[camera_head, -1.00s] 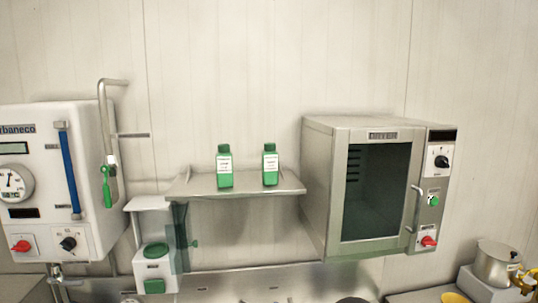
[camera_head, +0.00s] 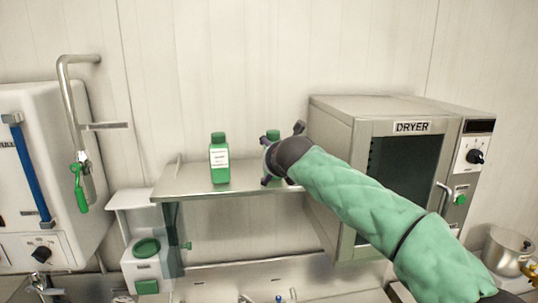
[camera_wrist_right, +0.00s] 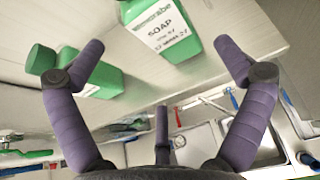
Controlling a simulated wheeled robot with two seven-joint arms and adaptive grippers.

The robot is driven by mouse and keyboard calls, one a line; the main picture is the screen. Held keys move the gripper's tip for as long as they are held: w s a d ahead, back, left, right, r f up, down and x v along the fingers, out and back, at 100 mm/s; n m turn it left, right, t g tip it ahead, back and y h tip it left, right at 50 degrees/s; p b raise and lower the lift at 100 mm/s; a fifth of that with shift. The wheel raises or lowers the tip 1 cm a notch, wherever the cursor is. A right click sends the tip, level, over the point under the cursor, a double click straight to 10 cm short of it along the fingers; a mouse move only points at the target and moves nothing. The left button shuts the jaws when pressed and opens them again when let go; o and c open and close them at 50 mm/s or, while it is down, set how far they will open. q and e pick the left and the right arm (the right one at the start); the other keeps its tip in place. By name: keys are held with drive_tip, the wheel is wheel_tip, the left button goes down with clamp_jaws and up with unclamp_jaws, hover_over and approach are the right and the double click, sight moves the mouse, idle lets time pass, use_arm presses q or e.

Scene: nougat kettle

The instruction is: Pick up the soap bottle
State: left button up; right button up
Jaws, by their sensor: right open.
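A green bottle with a white label reading SOAP (camera_wrist_right: 168,38) lies between the spread fingers of my right gripper (camera_wrist_right: 158,46) in the wrist view, with no finger visibly closed on it. In the head view my right gripper (camera_head: 275,161) is at the right-hand green bottle (camera_head: 273,135) on the metal shelf and hides most of it. A second green bottle (camera_head: 219,160) stands upright to the left on the shelf. A green bottle also shows beside the left finger in the wrist view (camera_wrist_right: 100,76). My left gripper is out of view.
The metal shelf (camera_head: 170,184) has its front edge below the bottles. The dryer (camera_head: 335,130) stands close to the right, behind my right arm. A white dispenser (camera_head: 147,265) is below left, and a wall machine (camera_head: 25,190) is at far left.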

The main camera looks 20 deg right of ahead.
drive_tip(key=w, duration=0.1)
drive_tip(key=w+d+p, duration=0.1)
drive_tip(key=w, duration=0.2)
drive_tip(key=shift+w+d+f, duration=0.2)
drive_tip(key=shift+d, duration=0.15)
drive_tip(key=shift+w+f+p, duration=0.15)
drive_tip(key=shift+w+p, duration=0.15)
drive_tip(key=shift+w+f+p, duration=0.35)
drive_tip(key=shift+w+p, duration=0.1)
drive_tip(key=shift+w, duration=0.05)
drive_tip(key=shift+x, duration=1.6)
drive_tip(key=shift+s+r, duration=0.15)
drive_tip(key=shift+s, duration=0.1)
drive_tip(key=shift+c, duration=0.3)
drive_tip(key=shift+s+a, duration=0.1)
drive_tip(key=c, duration=0.5)
use_arm(q)
wheel_tip(320, 180, up, 3)
drive_tip(key=shift+s+r, duration=0.1)
use_arm(e)
drive_tip(key=c, duration=0.9)
